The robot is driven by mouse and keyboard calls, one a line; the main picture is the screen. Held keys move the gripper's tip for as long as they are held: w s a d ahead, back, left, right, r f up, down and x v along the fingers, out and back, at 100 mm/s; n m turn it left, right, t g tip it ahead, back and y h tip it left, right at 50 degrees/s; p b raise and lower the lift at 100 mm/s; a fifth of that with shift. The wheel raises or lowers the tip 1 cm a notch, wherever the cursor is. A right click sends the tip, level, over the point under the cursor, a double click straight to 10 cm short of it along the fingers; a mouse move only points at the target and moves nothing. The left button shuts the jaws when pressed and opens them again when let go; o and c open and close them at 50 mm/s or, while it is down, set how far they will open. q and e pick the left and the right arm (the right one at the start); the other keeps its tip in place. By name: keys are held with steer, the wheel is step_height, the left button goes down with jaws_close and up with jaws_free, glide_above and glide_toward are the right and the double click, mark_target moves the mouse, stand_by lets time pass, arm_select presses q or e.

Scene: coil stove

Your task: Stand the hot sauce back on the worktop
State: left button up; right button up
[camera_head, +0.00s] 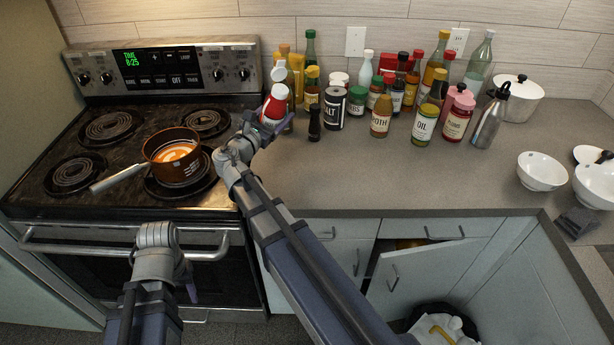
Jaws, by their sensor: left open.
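The hot sauce appears to be the red bottle (274,106) with a white label and white cap, at the back left of the worktop beside the stove. It leans a little. My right gripper (268,128) reaches across the worktop and appears shut around its lower part; the fingers are small and partly hidden. I cannot tell whether its base touches the worktop (350,180). My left gripper (191,288) hangs low in front of the oven door, mostly hidden by its own wrist, open and apart from the bottle.
A brown pot (172,157) of orange contents sits on the coil stove (110,160), its handle pointing front left. Several bottles and jars crowd behind and right of the red bottle, including a small black one (314,122). The front worktop is clear. A cabinet door (415,285) stands open.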

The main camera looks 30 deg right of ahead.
steer(key=s+d+f+m+g+h, duration=0.2)
steer(key=s+d+g+h, duration=0.15)
steer(key=s+g, duration=0.6)
steer(key=shift+t+y, duration=0.25)
steer(key=shift+y, duration=0.2)
steer(key=f+b, duration=0.6)
steer(key=b, duration=0.1)
steer(key=shift+s+d, duration=0.2)
steer(key=shift+d, duration=0.2)
step_height(320, 180, down, 4)
steer(key=b, duration=0.4)
steer(key=shift+r, duration=0.15)
steer(key=o, duration=1.4)
steer(key=shift+r, duration=0.2)
steer(key=a, duration=1.2)
steer(key=shift+s+f, duration=0.15)
steer(key=shift+s, duration=0.15)
